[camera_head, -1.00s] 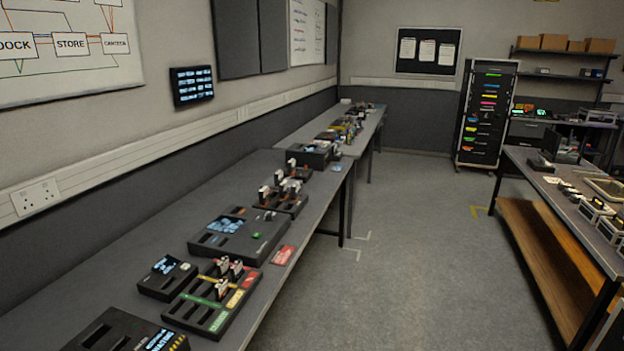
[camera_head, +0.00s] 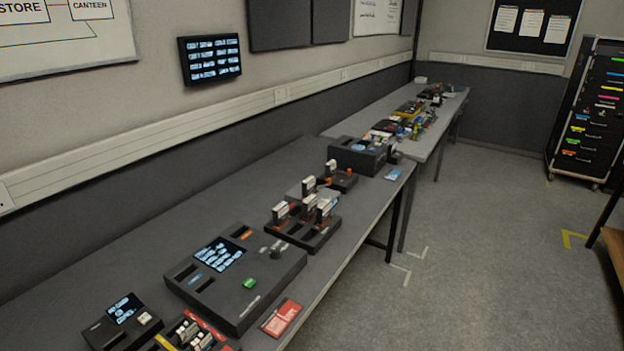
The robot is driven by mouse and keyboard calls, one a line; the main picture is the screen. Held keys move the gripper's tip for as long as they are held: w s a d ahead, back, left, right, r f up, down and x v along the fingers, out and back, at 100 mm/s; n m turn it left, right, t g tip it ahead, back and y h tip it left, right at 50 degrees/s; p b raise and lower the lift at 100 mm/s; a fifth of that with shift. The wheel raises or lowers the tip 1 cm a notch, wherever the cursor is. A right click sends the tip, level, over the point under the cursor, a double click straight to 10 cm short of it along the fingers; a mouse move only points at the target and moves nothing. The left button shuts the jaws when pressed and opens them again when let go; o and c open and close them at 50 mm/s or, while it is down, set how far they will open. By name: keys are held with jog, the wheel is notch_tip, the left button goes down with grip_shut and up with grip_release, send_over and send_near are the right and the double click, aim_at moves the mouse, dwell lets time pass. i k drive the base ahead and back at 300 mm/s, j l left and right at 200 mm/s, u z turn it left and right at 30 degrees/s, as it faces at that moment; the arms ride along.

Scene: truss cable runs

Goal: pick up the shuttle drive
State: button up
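I cannot tell which object is the shuttle drive. Small white-and-dark upright modules (camera_head: 324,208) stand in a dark slotted tray (camera_head: 296,236) on the long grey bench (camera_head: 120,249). Another such module (camera_head: 331,168) stands in a smaller dark holder (camera_head: 343,180) behind it. More small pale modules (camera_head: 188,329) sit in a tray with coloured strips at the bottom edge, partly cut off. My gripper is not in view.
A dark console with a screen (camera_head: 236,303) and a red card (camera_head: 282,318) lie on the near bench. A black box (camera_head: 357,158) stands at its far end. A second bench (camera_head: 441,110) continues behind. The grey floor (camera_head: 464,265) at right is clear; a dark cabinet (camera_head: 590,112) stands beyond.

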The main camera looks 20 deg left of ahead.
aim_at(309, 185)
jog(key=i+u, duration=0.75)
jog(key=u, duration=0.2)
jog(key=i+l+u, duration=0.3)
jog(key=u, duration=0.2)
jog(key=i+l+u, duration=0.35)
jog(key=u, duration=0.15)
jog(key=i+l+u, duration=0.35)
jog(key=l+u, duration=0.15)
jog(key=i+l+u, duration=0.1)
jog(key=l+u, duration=0.15)
jog(key=l, duration=0.2)
jog(key=i+l+u, duration=0.1)
jog(key=l+u, duration=0.15)
jog(key=l, duration=0.15)
jog(key=i+l+u, duration=0.2)
jog(key=l, duration=0.2)
jog(key=k+j, duration=0.05)
jog(key=k, duration=0.05)
